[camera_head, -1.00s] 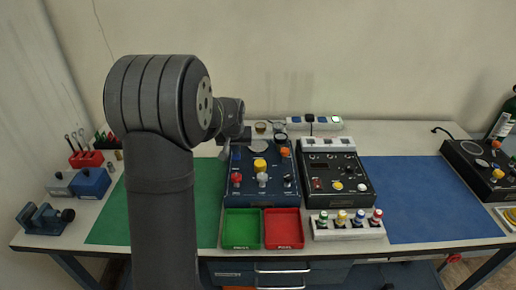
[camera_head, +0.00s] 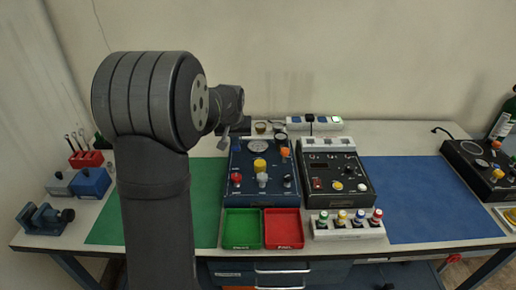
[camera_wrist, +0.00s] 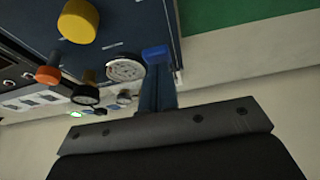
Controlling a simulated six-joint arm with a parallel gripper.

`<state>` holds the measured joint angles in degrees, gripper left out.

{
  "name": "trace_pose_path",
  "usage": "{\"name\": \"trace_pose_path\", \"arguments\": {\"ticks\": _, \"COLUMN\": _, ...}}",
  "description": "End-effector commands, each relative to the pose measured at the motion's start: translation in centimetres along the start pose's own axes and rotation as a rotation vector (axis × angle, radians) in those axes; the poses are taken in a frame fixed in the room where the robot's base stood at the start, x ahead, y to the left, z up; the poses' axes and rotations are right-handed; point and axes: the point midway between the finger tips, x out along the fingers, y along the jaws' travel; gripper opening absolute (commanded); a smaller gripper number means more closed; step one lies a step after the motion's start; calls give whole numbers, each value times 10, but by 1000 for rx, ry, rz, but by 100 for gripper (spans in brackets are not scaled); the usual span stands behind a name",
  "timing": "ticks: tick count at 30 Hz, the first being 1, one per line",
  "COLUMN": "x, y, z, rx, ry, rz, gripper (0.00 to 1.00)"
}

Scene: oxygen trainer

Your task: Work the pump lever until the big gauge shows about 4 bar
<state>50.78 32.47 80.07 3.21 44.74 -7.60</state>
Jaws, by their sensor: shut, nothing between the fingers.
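The oxygen trainer is a dark blue panel (camera_head: 248,188) in the middle of the bench. The big gauge (camera_head: 258,146) is a pale round dial at its back; it also shows in the wrist view (camera_wrist: 125,68), too small to read. My gripper (camera_head: 223,143) is shut and empty, above the panel's back left corner. In the wrist view my gripper (camera_wrist: 157,68) points at the panel's edge beside the big gauge. A bright blue piece (camera_wrist: 155,54) shows at its tips; I cannot tell whether this is the pump lever's handle. The lever is otherwise not clearly visible.
A yellow knob (camera_head: 260,166), a red knob (camera_head: 236,178) and an orange knob (camera_head: 284,152) stand up from the panel. A black device (camera_head: 337,180) is close on the right. Green (camera_head: 242,243) and red (camera_head: 284,243) trays lie in front. The green mat (camera_head: 205,190) is bare on the left.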

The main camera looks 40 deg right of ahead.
Motion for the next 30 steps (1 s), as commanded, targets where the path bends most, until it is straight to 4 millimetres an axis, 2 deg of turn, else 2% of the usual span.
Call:
{"name": "trace_pose_path", "arguments": {"ticks": 11, "x": 2, "y": 0, "z": 1, "rx": 0, "ry": 0, "rz": 0, "gripper": 0}}
{"name": "trace_pose_path", "arguments": {"ticks": 30, "x": 32, "y": 0, "z": 14, "rx": 0, "ry": -2, "rz": 0, "gripper": 0}}
